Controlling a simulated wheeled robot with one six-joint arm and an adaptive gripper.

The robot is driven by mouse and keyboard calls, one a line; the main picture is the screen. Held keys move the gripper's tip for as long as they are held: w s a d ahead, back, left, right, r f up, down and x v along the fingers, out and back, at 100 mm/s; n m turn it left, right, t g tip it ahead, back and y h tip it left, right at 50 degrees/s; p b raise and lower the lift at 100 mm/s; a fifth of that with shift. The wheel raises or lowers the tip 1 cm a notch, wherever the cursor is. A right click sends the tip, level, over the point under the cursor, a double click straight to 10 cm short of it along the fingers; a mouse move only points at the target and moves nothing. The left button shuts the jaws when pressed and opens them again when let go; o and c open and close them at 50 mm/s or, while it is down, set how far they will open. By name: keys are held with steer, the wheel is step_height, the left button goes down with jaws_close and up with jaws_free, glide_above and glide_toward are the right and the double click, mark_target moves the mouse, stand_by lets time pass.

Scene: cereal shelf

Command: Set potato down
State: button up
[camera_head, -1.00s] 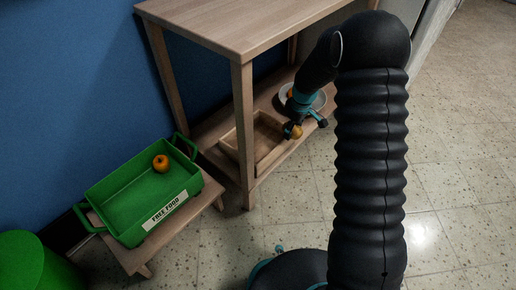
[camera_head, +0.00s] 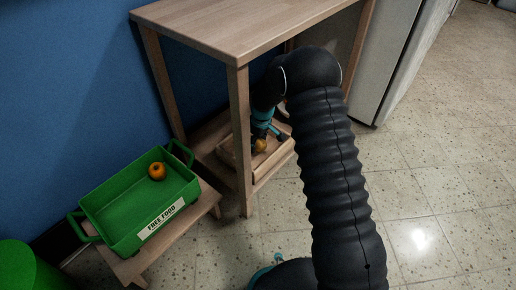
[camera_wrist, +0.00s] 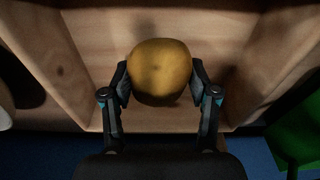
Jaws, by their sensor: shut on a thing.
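My gripper (camera_wrist: 160,85) is shut on a round yellow-brown potato (camera_wrist: 160,68), one finger on each side of it in the wrist view. In the head view the potato (camera_head: 261,145) shows small at the end of my gripper (camera_head: 264,138), partly hidden. It is over or in the wooden tray (camera_head: 272,158) on the table's lower shelf. The tray's wooden floor and walls surround the potato in the wrist view. I cannot tell whether the potato touches the tray floor.
The wooden table (camera_head: 215,25) has its top above my gripper and a leg (camera_head: 240,140) just left of it. A green crate (camera_head: 125,215) marked FREE FOOD holds an orange fruit (camera_head: 157,171) and stands on a low stool (camera_head: 205,205). A grey cabinet (camera_head: 395,55) stands behind right.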

mark_target(260, 141)
steer(key=shift+f, duration=1.5)
steer(key=shift+f+b, duration=0.2)
steer(key=shift+b, duration=0.15)
steer(key=o, duration=1.2)
steer(key=shift+s+d+r+p, duration=0.15)
steer(key=shift+r+p, duration=0.1)
steer(key=shift+r, duration=1.05)
steer(key=shift+d+r+p, duration=0.1)
steer(key=shift+r+p, duration=0.1)
steer(key=shift+r, duration=1.15)
steer(key=shift+s+d+r+p, duration=0.15)
steer(key=shift+r+p, duration=0.1)
steer(key=shift+r, duration=1.05)
